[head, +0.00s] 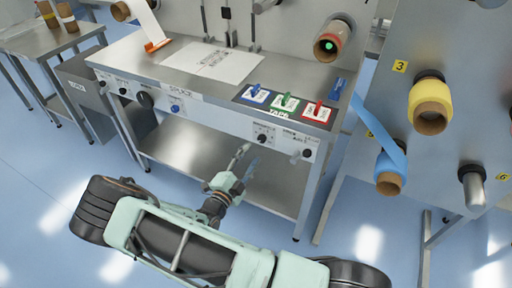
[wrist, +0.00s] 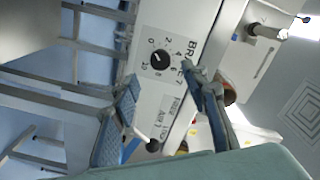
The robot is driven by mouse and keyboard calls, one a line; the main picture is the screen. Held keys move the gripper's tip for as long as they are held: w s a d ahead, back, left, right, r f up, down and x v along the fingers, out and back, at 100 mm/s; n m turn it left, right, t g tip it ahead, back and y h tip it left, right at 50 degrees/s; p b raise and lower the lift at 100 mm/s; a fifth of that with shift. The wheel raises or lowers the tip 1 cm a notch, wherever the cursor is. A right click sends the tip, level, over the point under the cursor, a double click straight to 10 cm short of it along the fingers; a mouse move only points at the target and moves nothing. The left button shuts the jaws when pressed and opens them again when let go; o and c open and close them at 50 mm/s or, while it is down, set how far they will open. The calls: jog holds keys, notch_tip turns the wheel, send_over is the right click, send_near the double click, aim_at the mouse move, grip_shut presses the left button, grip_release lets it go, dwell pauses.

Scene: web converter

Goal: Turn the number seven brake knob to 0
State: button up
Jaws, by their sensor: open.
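The brake knob (wrist: 160,61) is a small black dial on the white panel, with numbers around it and a partly hidden "BRAKE" label beside it. Its pale pointer mark is too small to read surely. In the head view, a matching dial (head: 262,138) sits on the table's front panel. My gripper (wrist: 159,76) is open and empty, its blue-padded fingers on either side of the dial in the wrist view and apart from it. In the head view, my gripper (head: 243,160) is in front of the panel, below and left of this dial.
Another black knob (head: 307,153) is to the right on the panel, and a blue one (head: 175,108) to the left. Blue, green and red tape handles (head: 284,101) stand above on the tabletop (head: 140,62). A lower shelf (head: 200,158) lies beneath. Tape rolls (head: 431,105) hang at right.

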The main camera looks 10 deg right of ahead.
jog(key=shift+v, duration=2.35)
jog(key=shift+r, duration=0.1)
